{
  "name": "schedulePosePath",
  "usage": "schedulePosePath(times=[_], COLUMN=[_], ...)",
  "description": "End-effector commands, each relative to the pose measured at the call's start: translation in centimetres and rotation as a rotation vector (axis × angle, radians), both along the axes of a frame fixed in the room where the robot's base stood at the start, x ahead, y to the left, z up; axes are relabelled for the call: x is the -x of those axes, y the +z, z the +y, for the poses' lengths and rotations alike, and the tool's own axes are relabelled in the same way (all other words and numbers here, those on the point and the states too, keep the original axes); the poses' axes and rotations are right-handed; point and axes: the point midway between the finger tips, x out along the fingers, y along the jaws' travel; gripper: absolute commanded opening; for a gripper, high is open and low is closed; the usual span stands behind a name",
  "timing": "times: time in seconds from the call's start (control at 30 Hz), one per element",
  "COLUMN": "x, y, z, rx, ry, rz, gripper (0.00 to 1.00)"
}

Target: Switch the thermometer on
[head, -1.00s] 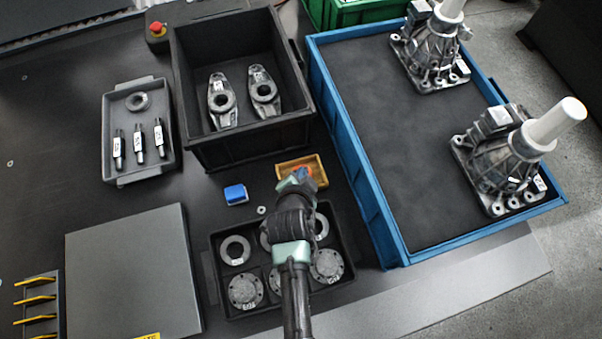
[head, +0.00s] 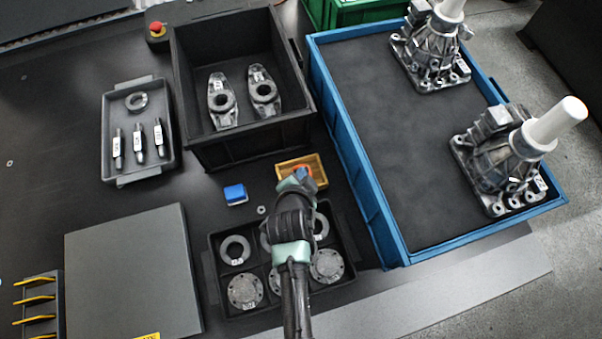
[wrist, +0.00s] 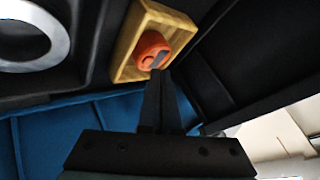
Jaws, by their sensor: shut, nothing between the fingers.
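The thermometer looks to be the small orange rounded device with a grey display (wrist: 153,50), lying in a yellow tray (wrist: 126,45). In the head view the tray (head: 318,166) stands between the black bin and the black parts tray, and my arm's end partly covers the orange device (head: 304,171). My gripper (wrist: 158,74) is shut and empty. Its fingertips are at the device's near edge, beside the grey display in the wrist view. I cannot tell whether they touch it. No clear display reading can be made out.
A blue block (head: 235,194) and a small washer (head: 261,210) lie left of the yellow tray. The black bin (head: 240,152) stands behind, the blue crate (head: 362,188) to the right. The parts tray (head: 212,262) with rings and flanges lies under my arm.

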Motion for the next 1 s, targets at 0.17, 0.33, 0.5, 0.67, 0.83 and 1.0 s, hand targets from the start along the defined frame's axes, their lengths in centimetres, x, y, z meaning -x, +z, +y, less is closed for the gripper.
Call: schedulePosePath(times=[0.17,0.33,0.5,0.67,0.83,1.0], x=[-0.01,-0.02,-0.02,-0.01,-0.01,-0.01], y=[-0.74,-0.67,-0.69,-0.86,-1.08,-1.08], z=[-0.02,0.0,0.0,0.0,0.0,0.01], rx=[0.0,0.0,0.0,0.0,0.0,0.0], ry=[0.0,0.0,0.0,0.0,0.0,0.0], rz=[0.0,0.0,0.0,0.0,0.0,0.0], gripper=[0.0,0.0,0.0,0.0,0.0,0.0])
